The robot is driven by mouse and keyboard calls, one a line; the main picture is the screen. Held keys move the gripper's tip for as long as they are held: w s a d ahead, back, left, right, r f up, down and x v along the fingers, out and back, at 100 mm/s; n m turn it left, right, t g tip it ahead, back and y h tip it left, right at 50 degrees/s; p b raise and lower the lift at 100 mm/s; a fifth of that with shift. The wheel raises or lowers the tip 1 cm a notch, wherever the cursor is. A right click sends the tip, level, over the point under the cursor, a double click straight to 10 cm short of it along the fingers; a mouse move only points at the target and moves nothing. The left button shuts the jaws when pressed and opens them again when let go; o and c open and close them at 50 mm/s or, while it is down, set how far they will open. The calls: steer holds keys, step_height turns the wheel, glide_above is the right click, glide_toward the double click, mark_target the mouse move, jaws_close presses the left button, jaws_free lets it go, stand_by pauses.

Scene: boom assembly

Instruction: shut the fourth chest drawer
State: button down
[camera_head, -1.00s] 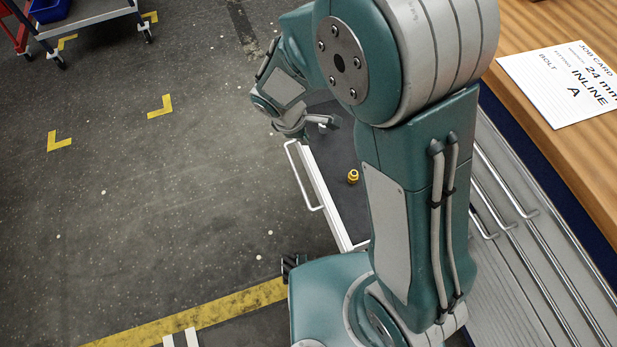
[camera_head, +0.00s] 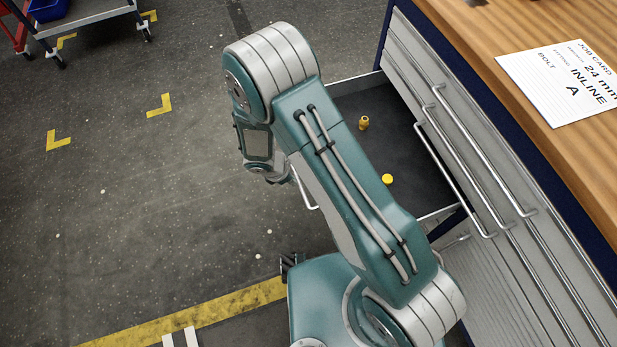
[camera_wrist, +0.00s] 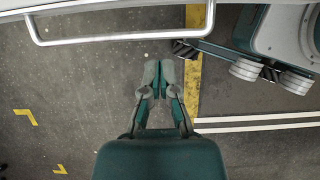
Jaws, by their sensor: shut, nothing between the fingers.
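One chest drawer (camera_head: 395,125) stands pulled out in the head view, below several shut drawers. It has a dark floor and light metal walls. My arm covers part of its front. Its pale bar handle (camera_head: 306,189) shows beside my arm on the left. The same handle (camera_wrist: 120,40) crosses the top left of the wrist view with the drawer's front edge. My gripper (camera_wrist: 158,72) is shut and empty, over the floor just outside the drawer front, apart from the handle. In the head view my arm hides most of the gripper.
A small yellow fitting (camera_head: 364,123) and a yellow round piece (camera_head: 387,179) are in the drawer. The wooden worktop (camera_head: 480,40) above carries a job card (camera_head: 570,85). A trolley (camera_head: 85,20) stands far left. The floor (camera_head: 150,210) left of the drawer is clear.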

steer(key=shift+w+d+f, duration=0.25)
steer(key=shift+d+f, duration=0.2)
steer(key=shift+d, duration=0.4)
steer(key=shift+w+d+f, duration=0.25)
steer(key=shift+d+f, duration=0.2)
steer(key=shift+d, duration=0.35)
steer(key=shift+w+d+f, duration=0.25)
steer(key=shift+d+f, duration=0.2)
steer(key=shift+d, duration=0.4)
